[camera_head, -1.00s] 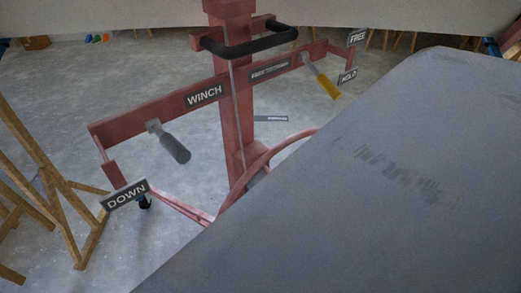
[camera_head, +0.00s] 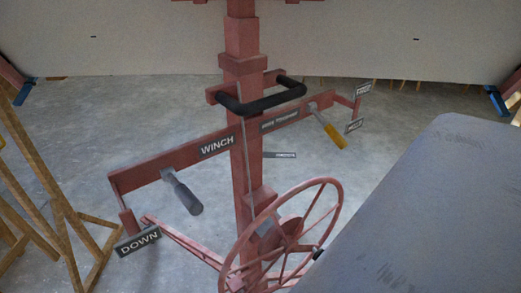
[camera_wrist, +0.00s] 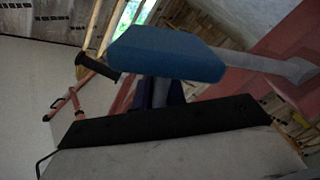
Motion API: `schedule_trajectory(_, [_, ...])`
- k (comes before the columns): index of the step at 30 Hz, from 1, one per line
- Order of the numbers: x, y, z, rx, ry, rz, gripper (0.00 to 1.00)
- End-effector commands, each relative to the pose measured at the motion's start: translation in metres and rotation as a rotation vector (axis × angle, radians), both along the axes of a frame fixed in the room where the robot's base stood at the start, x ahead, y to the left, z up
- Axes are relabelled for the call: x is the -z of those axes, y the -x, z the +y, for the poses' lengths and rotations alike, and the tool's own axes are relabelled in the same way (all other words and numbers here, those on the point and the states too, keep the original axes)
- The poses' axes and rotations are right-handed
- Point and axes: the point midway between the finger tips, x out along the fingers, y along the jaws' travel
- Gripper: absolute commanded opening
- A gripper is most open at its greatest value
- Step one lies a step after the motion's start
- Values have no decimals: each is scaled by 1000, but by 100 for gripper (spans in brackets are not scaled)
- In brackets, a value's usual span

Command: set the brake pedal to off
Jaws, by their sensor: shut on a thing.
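In the wrist view a blue pad (camera_wrist: 168,54) on a grey stalk (camera_wrist: 255,62) fills the upper middle; I take it to be the brake pedal. The stalk runs right toward a red metal part. My gripper (camera_wrist: 162,92) is just below the pad, behind a black edge, and appears shut on the pedal. The fingertips are mostly hidden, so the exact contact is unclear. In the head view neither my gripper nor the blue pad can be made out.
A red lift mast (camera_head: 243,165) carries a black handle (camera_head: 262,98), a grey winch lever (camera_head: 184,193), a yellow-handled lever (camera_head: 331,132) and a spoked wheel (camera_head: 284,240). A DOWN sign (camera_head: 138,240) is lower left. Wooden trestles (camera_head: 60,190) stand left; a large grey surface fills the right.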

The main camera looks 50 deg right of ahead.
Motion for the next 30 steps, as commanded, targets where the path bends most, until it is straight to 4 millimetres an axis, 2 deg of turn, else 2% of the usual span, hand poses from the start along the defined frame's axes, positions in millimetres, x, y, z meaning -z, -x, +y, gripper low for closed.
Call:
schedule_trajectory(3, [-5, 2, -4, 0, 11, 6, 0])
schedule_trajectory(4, [-5, 2, -4, 1, 12, 6, 15])
schedule_trajectory(8, [-4, 1, -3, 0, 9, 5, 31])
schedule_trajectory(18, [-2, -2, 3, -2, 5, 1, 31])
schedule_trajectory(23, [0, -6, 26, -4, 1, 0, 31])
schedule_trajectory(30, [0, -14, 81, -4, 1, 1, 31])
